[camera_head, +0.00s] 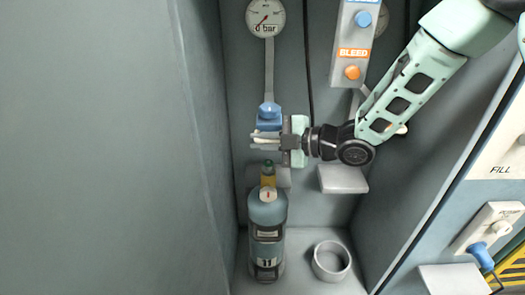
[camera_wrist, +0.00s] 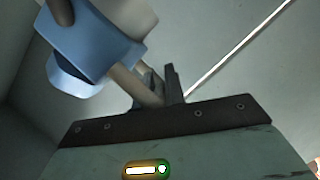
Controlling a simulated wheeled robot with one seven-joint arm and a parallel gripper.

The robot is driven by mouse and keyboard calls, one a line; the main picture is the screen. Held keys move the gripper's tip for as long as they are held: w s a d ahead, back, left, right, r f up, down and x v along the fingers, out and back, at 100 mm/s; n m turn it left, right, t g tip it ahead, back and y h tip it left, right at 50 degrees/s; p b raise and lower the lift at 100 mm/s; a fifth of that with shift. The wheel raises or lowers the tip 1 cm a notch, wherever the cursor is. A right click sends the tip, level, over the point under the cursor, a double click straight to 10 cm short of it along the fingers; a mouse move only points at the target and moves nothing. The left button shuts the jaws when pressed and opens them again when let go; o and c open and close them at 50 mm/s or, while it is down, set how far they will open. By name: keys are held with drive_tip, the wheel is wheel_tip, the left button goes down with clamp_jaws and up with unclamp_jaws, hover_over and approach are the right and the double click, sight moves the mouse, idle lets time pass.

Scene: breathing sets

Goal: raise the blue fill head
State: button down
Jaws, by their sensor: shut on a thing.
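The blue fill head (camera_head: 268,114) hangs below the gauge stem in the head view, above a grey cylinder (camera_head: 267,232) marked 11. My gripper (camera_head: 264,141) reaches in from the right and is shut at the fill head's lower part, just above the cylinder's valve (camera_head: 268,172). In the wrist view the blue fill head (camera_wrist: 85,45) fills the upper left, with a pale bar running from it to my fingers (camera_wrist: 160,90). My fingers hide part of the hold. A gap shows between the fill head and the cylinder valve.
A round gauge (camera_head: 265,17) marked 0 bar is above. A bleed panel (camera_head: 353,45) with blue and orange knobs is at the upper right. An empty ring holder (camera_head: 331,261) stands right of the cylinder. Grey walls close in the left side.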

sight(265, 127)
drive_tip(key=shift+w+r+p, duration=0.1)
drive_tip(key=shift+r+p, duration=0.5)
drive_tip(key=shift+r, duration=1.4)
drive_tip(key=c, duration=1.5)
unclamp_jaws()
drive_tip(key=shift+r, duration=0.1)
drive_tip(key=shift+f, duration=0.2)
drive_tip(key=shift+d, duration=0.1)
drive_tip(key=shift+d, duration=0.2)
drive_tip(key=v, duration=1.7)
drive_tip(key=shift+a+r+p, duration=0.1)
drive_tip(key=shift+r+p, duration=0.05)
drive_tip(key=shift+p, duration=0.2)
